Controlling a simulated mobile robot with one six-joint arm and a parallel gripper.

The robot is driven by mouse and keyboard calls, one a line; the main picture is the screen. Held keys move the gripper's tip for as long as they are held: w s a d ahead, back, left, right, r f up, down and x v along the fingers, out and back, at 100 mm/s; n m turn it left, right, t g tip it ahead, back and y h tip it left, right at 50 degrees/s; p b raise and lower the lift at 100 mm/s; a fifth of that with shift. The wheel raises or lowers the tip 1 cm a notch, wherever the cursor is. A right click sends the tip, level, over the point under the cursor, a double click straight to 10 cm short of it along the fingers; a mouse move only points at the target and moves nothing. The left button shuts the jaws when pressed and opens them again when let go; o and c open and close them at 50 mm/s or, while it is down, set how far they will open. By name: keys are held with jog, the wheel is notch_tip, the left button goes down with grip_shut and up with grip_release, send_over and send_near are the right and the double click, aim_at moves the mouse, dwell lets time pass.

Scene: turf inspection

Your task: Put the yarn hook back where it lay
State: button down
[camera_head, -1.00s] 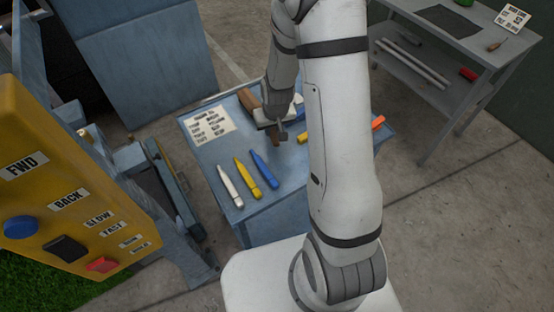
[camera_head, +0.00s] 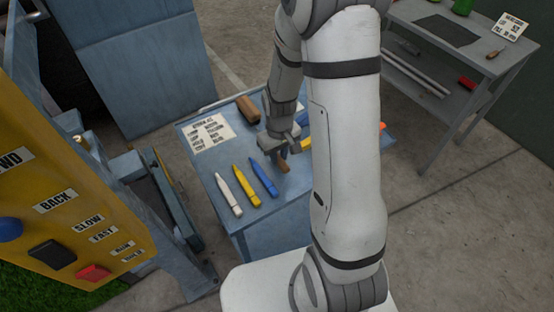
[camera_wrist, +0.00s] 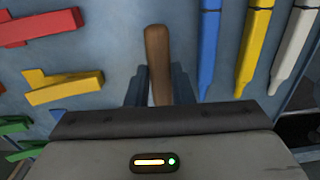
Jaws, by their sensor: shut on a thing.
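The yarn hook shows as a brown wooden handle (camera_head: 284,166) sticking out from my gripper (camera_head: 280,147). In the wrist view the handle (camera_wrist: 157,62) stands between my two dark fingers (camera_wrist: 159,88), which are shut on it. The hook's metal end is hidden by my gripper. My gripper is over the blue table (camera_head: 237,219), just beyond the blue marker-like tool (camera_head: 263,179). I cannot tell whether the handle touches the table top.
A yellow tool (camera_head: 246,185) and a white tool (camera_head: 229,194) lie left of the blue one. A printed card (camera_head: 212,133) and brown block (camera_head: 248,109) lie farther back. Red (camera_wrist: 40,27) and yellow pieces (camera_wrist: 63,88) lie opposite. A yellow control panel (camera_head: 60,190) stands left.

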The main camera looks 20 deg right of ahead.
aim_at(279, 158)
jog(key=shift+f, duration=1.45)
jog(key=shift+f, duration=0.15)
jog(key=c, duration=1.3)
grip_release()
jog(key=shift+o, duration=0.2)
notch_tip(279, 158, up, 13)
jog(key=b, duration=0.2)
jog(key=s+r+m+t, duration=0.3)
jog(key=s+r, duration=0.9)
jog(key=s, duration=0.2)
jog(key=shift+s+a+r+t, duration=0.2)
jog(key=shift+s+r+t, duration=0.1)
jog(key=shift+s+r, duration=0.05)
